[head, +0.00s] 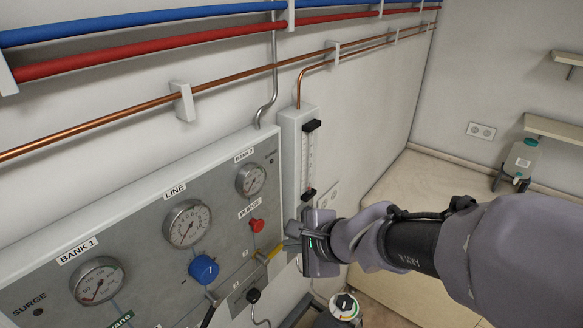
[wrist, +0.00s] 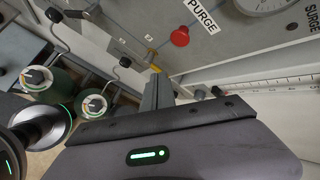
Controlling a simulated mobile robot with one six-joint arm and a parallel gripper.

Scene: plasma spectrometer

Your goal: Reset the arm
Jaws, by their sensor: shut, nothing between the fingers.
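My gripper (head: 287,238) is at the end of my arm, which reaches in from the right in the head view. Its fingers are shut and empty, close in front of the lower right of the gauge panel (head: 140,250). In the wrist view the shut fingers (wrist: 157,90) point toward the panel, near a small yellow-tipped part (wrist: 155,69). That yellow part (head: 272,252) shows just left of the fingers in the head view. I cannot tell whether they touch it.
A red PURGE knob (head: 257,225) and a blue knob (head: 203,269) stick out of the panel. A flowmeter (head: 309,158) is on the wall above my gripper. Green cylinders (wrist: 45,117) stand below. A bottle (head: 521,158) stands at the far right.

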